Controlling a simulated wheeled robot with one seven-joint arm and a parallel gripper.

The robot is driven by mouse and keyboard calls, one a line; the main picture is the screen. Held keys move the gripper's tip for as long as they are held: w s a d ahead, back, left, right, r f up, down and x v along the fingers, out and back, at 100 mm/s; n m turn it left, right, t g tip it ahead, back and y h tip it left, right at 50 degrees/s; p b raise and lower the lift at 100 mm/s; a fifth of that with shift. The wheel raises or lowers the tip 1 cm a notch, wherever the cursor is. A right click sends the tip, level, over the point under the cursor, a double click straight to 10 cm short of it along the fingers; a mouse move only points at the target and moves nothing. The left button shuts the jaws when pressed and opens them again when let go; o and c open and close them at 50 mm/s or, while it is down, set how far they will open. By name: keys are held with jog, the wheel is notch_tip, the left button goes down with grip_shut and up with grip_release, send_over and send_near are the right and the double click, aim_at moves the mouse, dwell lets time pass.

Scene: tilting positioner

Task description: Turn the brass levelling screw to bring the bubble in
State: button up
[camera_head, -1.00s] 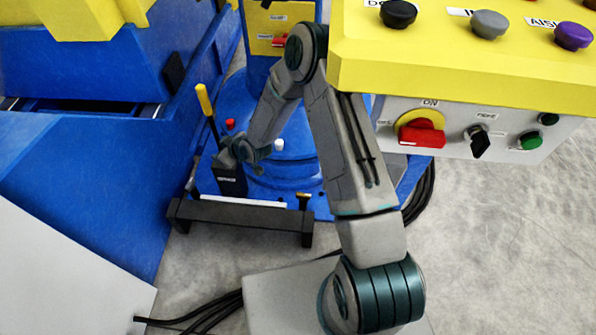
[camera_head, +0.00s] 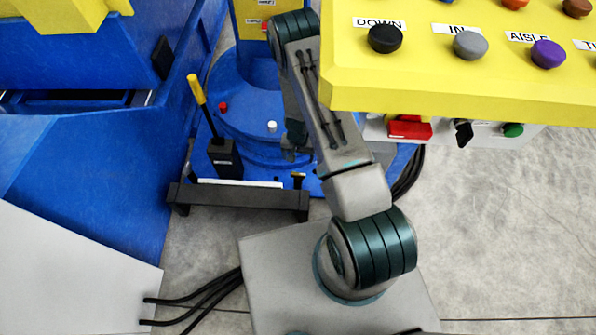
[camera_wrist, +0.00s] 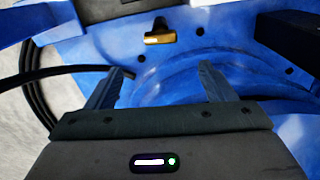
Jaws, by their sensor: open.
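The brass screw (camera_head: 298,178) is small, with a dark part against it, at the front edge of the blue round base. In the wrist view the brass screw (camera_wrist: 160,38) lies ahead of my fingers, roughly centred between them. My gripper (camera_wrist: 160,74) is open and empty there, and the screw is apart from both fingertips. In the head view my gripper (camera_head: 294,154) is mostly hidden by my arm, just behind the screw. I cannot make out a bubble in either view.
A black lever block (camera_head: 224,158) with a yellow handle stands left of the screw. A black bar (camera_head: 240,200) runs in front. Red (camera_head: 223,106) and white (camera_head: 272,126) knobs sit on the blue base (camera_head: 240,115). A yellow control panel (camera_head: 440,80) overhangs at right.

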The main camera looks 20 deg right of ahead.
aim_at(298, 174)
notch_tip(298, 174, down, 13)
jog(key=b, duration=0.3)
jog(key=c, duration=1)
